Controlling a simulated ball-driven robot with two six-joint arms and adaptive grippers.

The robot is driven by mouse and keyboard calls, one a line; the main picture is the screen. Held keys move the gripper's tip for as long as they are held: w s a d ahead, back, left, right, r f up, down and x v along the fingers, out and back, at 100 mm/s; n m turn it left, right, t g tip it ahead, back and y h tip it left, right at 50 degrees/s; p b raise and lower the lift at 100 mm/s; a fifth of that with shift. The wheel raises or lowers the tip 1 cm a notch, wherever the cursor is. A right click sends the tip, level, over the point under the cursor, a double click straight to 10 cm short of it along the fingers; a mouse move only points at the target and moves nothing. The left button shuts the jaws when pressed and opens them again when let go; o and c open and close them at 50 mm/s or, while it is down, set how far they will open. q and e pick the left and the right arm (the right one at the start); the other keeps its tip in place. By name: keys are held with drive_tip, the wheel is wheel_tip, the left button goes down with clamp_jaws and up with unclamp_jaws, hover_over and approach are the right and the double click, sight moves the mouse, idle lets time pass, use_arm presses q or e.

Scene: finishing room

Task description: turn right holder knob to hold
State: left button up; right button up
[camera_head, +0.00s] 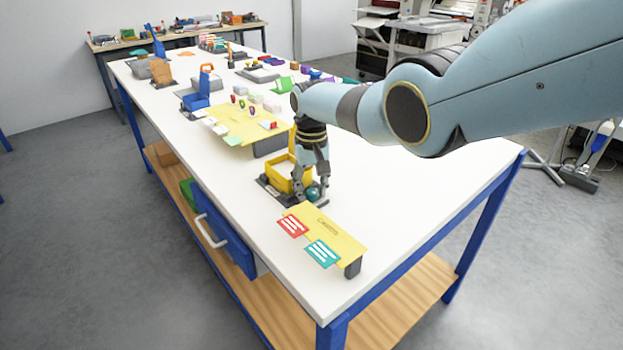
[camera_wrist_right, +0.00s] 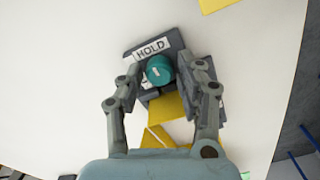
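The teal round knob (camera_wrist_right: 158,70) sits on a dark base with a white HOLD label (camera_wrist_right: 151,48) beside it. In the head view the knob (camera_head: 313,195) is at the front right corner of a yellow holder (camera_head: 273,177). My right gripper (camera_head: 311,190) points down over it. In the right wrist view its two fingers (camera_wrist_right: 160,75) are apart, one on each side of the knob, with a gap visible at least on the left. A white mark shows on the knob. My left gripper is out of view.
A yellow sign board (camera_head: 335,231) with red and teal cards stands at the table's near end. Another yellow board (camera_head: 232,127) with small items is behind the holder. The white tabletop (camera_head: 420,180) to the right is clear. A blue drawer (camera_head: 222,227) hangs below.

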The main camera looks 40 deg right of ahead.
sight(311, 191)
wheel_tip(311, 191, up, 12)
idle(0.5)
drive_tip(key=shift+f, duration=0.1)
